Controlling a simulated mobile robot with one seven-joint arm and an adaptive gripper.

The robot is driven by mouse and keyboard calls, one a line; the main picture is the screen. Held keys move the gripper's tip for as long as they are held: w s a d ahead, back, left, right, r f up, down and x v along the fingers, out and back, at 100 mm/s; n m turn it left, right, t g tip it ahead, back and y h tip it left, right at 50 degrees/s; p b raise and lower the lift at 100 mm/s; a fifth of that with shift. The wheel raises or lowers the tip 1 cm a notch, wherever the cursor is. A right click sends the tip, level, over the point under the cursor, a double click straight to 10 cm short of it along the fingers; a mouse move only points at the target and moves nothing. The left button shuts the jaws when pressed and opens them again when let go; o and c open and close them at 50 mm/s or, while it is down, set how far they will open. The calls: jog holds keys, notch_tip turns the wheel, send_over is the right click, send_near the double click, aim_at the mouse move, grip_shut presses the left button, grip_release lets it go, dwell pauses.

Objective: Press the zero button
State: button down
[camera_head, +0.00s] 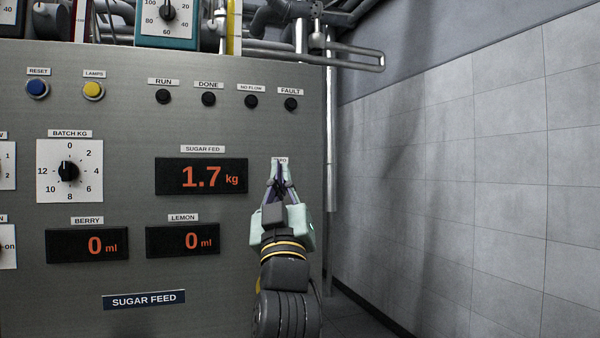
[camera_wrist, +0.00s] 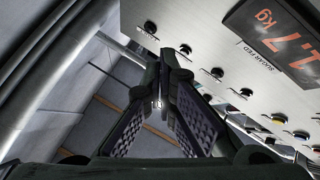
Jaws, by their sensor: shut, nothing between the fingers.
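The sugar feed panel (camera_head: 130,120) faces me. A small white label (camera_head: 280,160), partly covered, shows only its last letters, which look like "RO". It sits right of the sugar fed display (camera_head: 202,177), which reads 1.7 kg. My gripper (camera_head: 279,170) is shut and empty, its fingertips just below that label. The zero button is hidden behind the fingers in the head view. In the wrist view, the fingers (camera_wrist: 164,62) reach toward the panel edge. I cannot tell whether they touch anything.
Blue reset (camera_head: 38,89) and yellow lamps (camera_head: 93,90) buttons and several dark indicator lamps (camera_head: 208,99) line the top. A batch dial (camera_head: 69,170) and the berry (camera_head: 87,245) and lemon (camera_head: 183,240) displays, both 0 ml, are left. Right of the panel is open floor before a tiled wall (camera_head: 460,180).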

jog(key=d, duration=0.1)
jog(key=w+d+h, duration=0.1)
jog(key=shift+d+r, duration=0.15)
jog(key=shift+d, duration=0.2)
jog(key=shift+w, duration=0.1)
jog(key=w+a+p, duration=0.2)
jog(key=w, duration=0.6)
jog(key=shift+w+a, duration=0.15)
jog(key=shift+a, duration=0.2)
dwell(1.1)
jog(key=shift+w+a, duration=0.1)
jog(key=shift+w, duration=0.3)
jog(key=shift+w+a, duration=0.15)
jog(key=shift+w, duration=0.25)
dwell(0.6)
jog(key=shift+s, duration=0.1)
jog(key=shift+s+d, duration=0.2)
jog(key=shift+s, duration=0.45)
